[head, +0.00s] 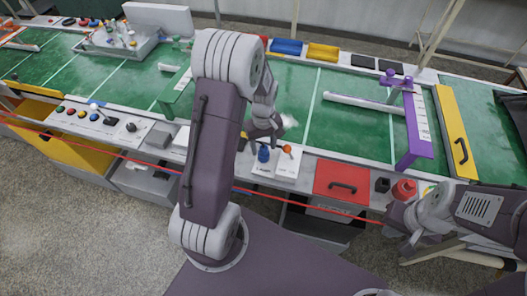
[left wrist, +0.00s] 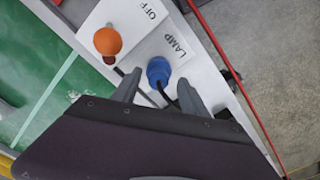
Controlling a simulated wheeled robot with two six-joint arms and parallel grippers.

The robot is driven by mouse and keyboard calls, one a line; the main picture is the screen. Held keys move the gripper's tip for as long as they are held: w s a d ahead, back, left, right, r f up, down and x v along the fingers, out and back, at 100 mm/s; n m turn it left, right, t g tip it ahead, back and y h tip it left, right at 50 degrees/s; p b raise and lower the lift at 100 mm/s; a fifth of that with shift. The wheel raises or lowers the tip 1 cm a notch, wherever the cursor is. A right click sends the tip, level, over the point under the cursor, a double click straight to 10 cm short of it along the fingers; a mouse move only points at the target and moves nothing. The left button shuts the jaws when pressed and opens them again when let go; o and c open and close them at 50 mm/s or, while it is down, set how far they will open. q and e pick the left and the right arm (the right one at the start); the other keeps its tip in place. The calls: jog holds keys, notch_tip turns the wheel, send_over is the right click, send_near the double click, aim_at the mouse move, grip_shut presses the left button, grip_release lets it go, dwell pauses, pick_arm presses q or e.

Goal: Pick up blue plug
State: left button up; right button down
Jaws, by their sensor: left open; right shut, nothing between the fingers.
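The blue plug (head: 263,153) stands on a white panel along the bench's front edge in the head view. In the left wrist view the blue plug (left wrist: 158,70) sits beside the printed word LAMP, with a dark cable running from it. My left gripper (head: 262,138) is open above the plug. In the left wrist view its two fingers (left wrist: 158,88) lie on either side of the cable, just short of the plug's body, and nothing is held. My right gripper (head: 398,228) is at the lower right of the head view, shut and empty, near a red object.
An orange knob (left wrist: 107,41) stands next to the plug, marked OFF. A red hose (head: 130,157) runs along the bench front. A red panel with a handle (head: 341,182) lies to the right. A purple frame (head: 413,135) stands further right on the green bench top.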

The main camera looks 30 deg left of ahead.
pick_arm(q)
jog(key=shift+w+f, duration=0.2)
jog(key=shift+f, duration=0.55)
jog(key=shift+s+r, duration=0.1)
jog(key=c, duration=0.6)
grip_shut()
jog(key=shift+r, duration=0.1)
jog(key=shift+r, duration=0.3)
notch_tip(320, 180, up, 3)
jog(key=shift+p, duration=0.3)
jog(key=s+d+r, duration=0.3)
jog(key=d+r, duration=0.4)
jog(key=d, duration=0.4)
jog(key=shift+s, duration=0.3)
jog(key=shift+r, duration=0.1)
